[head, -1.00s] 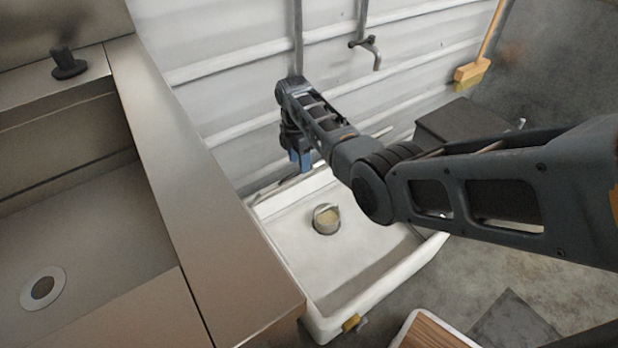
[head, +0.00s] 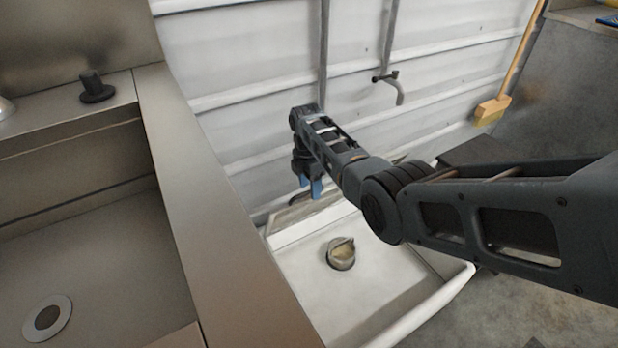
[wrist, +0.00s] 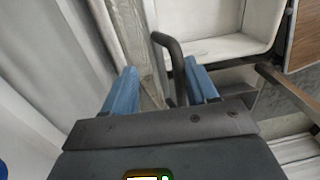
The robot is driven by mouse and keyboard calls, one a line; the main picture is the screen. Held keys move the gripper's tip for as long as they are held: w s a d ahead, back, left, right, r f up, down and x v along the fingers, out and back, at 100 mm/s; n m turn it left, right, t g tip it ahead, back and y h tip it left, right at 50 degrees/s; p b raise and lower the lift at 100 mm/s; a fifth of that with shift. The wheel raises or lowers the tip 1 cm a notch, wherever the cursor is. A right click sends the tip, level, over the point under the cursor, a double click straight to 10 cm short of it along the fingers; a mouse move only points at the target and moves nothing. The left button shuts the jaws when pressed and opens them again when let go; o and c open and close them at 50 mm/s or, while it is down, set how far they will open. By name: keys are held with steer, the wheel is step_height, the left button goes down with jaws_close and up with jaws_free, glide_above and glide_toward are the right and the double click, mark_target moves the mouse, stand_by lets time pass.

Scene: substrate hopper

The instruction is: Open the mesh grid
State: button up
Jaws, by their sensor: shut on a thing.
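The mesh grid (head: 300,213) appears as a thin tilted panel at the back of the white hopper basin (head: 300,267), near the wall. It is seen nearly edge-on and partly hidden by my arm. In the wrist view a narrow textured panel, likely the grid (wrist: 128,35), runs along the left of the basin. A dark bent handle (wrist: 172,55) stands between the blue fingers of my gripper (wrist: 165,92). My gripper (head: 312,187) is shut on this handle at the back of the basin. How the handle joins the grid is not clear.
A round knob-like fitting (head: 341,253) sits in the basin floor. A steel counter with a sink (head: 190,190) stands at the left. A corrugated wall (head: 260,90) with a tap (head: 390,85) is close behind my gripper. A broom (head: 493,108) leans at the right.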

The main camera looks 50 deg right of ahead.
steer(key=shift+w+d+r, duration=0.1)
steer(key=shift+w+r, duration=0.1)
steer(key=shift+r, duration=0.25)
steer(key=shift+c, duration=0.7)
steer(key=shift+r, duration=0.1)
step_height(320, 180, up, 8)
steer(key=p, duration=0.2)
steer(key=shift+w+f+p, duration=0.2)
steer(key=shift+p, duration=0.2)
steer(key=shift+d, duration=0.1)
steer(key=shift+c, duration=0.2)
